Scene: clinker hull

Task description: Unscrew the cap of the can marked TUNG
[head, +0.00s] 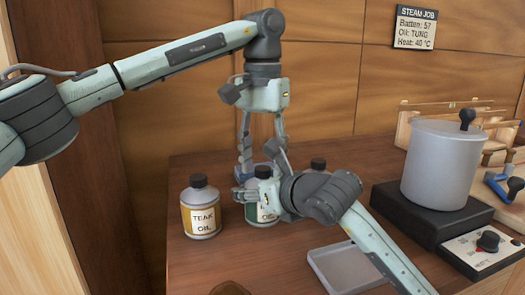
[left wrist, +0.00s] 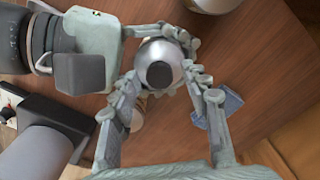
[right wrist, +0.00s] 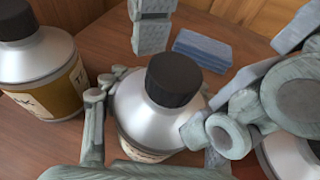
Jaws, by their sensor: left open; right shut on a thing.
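A silver can with a green label and dark cap (head: 263,208) stands on the bench. OIL shows on its label; the word above is hidden by my gripper. My right gripper (right wrist: 155,120) is shut around its body, and the can (right wrist: 150,112) is upright. My left gripper (head: 262,160) points down above the can, open. In the left wrist view its fingers (left wrist: 162,88) are spread on either side of the dark cap (left wrist: 160,75), with a gap to it. A can marked TEAK OIL (head: 201,212) stands to the left. Another capped can (head: 318,164) stands behind my right wrist, label hidden.
A blue folded block (right wrist: 203,48) lies behind the held can. A grey tray (head: 345,268) lies in front. A grey pot (head: 438,165) on a dark heater with a control panel (head: 485,250) stands at right. A wall sign (head: 415,27) reads Oil: TUNG.

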